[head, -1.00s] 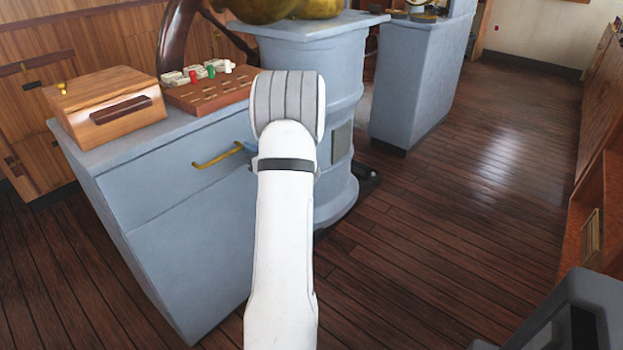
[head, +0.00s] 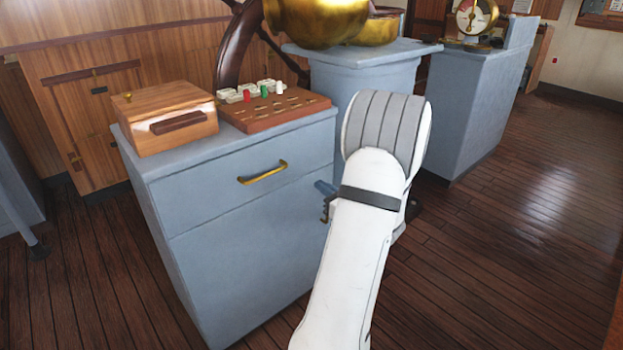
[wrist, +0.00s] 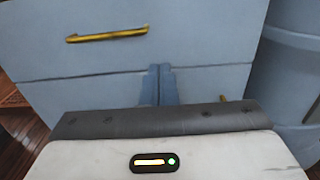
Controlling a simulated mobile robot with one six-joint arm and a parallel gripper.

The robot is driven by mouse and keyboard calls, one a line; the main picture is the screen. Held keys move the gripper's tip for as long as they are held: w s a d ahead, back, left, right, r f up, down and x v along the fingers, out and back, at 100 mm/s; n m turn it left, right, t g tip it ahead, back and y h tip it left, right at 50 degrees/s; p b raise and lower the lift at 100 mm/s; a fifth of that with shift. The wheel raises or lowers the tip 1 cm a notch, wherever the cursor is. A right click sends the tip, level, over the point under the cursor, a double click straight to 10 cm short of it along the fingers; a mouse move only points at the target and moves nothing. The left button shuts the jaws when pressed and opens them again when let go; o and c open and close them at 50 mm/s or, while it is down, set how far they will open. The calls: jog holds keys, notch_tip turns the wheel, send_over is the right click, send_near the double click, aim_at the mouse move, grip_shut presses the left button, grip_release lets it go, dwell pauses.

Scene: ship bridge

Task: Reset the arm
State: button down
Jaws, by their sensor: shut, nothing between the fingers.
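My arm (head: 365,240) rises from the bottom of the head view, white with a grey ribbed joint at its top. My gripper (head: 322,187) partly shows at the arm's left side, in front of the blue-grey cabinet (head: 250,240); most of it is hidden behind the arm. In the wrist view my gripper (wrist: 160,70) has its two blue fingers together with nothing between them. They point at the cabinet front, below the brass drawer handle (wrist: 107,34). I cannot tell how far they are from it.
A wooden box (head: 165,118) and a pegboard (head: 280,108) with red, green and white pegs stand on the cabinet. A blue-grey pedestal (head: 365,72) with brass on top and a ship's wheel (head: 238,45) are behind. Plank floor (head: 490,260) is open at the right.

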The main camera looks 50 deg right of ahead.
jog(key=shift+s+a, duration=0.15)
jog(key=shift+s, duration=0.25)
